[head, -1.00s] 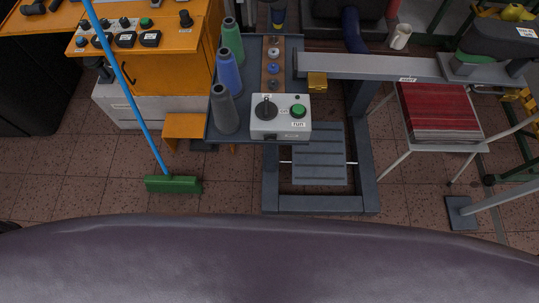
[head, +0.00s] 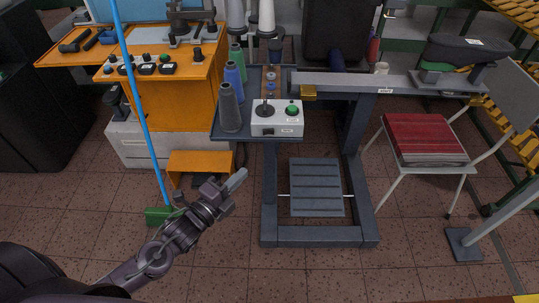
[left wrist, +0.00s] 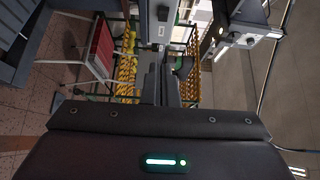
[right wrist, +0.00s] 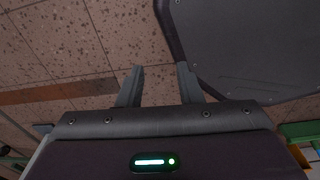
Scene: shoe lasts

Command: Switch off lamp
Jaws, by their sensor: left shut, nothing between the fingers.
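No lamp can be made out for certain in these views. A grey-white control box (head: 277,119) with a black knob and a green button (head: 292,109) sits on the front of the dark machine table. My left gripper (head: 238,179) is in front of and below the orange bench, shut and empty, touching nothing. Its fingers also show close together in the left wrist view (left wrist: 163,85). My right gripper (right wrist: 158,82) is out of the head view; in the right wrist view its fingers are apart with only floor between them.
Several thread cones (head: 231,107) stand left of the control box. A blue-handled broom (head: 146,110) leans by the orange bench (head: 180,95). An orange stool (head: 202,163) is near my left gripper. A chair with a red stack (head: 420,135) stands right. Floor in front is open.

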